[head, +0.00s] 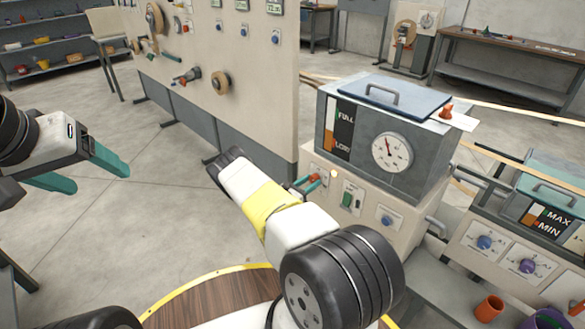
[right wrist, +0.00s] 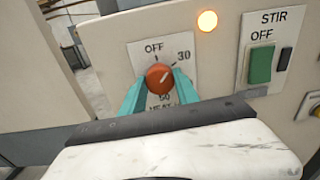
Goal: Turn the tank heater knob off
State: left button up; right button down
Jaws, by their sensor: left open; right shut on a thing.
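The orange-red heater knob (right wrist: 160,77) is on the front panel below the tank (head: 418,180). Its dial plate (right wrist: 146,55) reads OFF at the top and 30 at upper right. The white pointer mark slants to the upper right, toward 30 rather than OFF. My right gripper (right wrist: 158,88) is shut on the knob, with one teal finger on each side. In the head view the knob (head: 314,177) shows small beside the teal fingertips, and my arm hides most of the hand. My left gripper (head: 88,168) is open and empty in the air at left.
An amber lamp (right wrist: 207,21) glows right of the knob. The green STIR switch (right wrist: 261,65) is further right, and a blue knob (head: 387,221) beyond it. A tall panel (head: 245,85) stands close behind my right arm. Open floor lies at left.

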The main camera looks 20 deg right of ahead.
jog(key=n, duration=0.4)
jog(key=shift+n, duration=2.2)
jog(key=c, duration=0.9)
grip_release()
jog(key=v, duration=0.8)
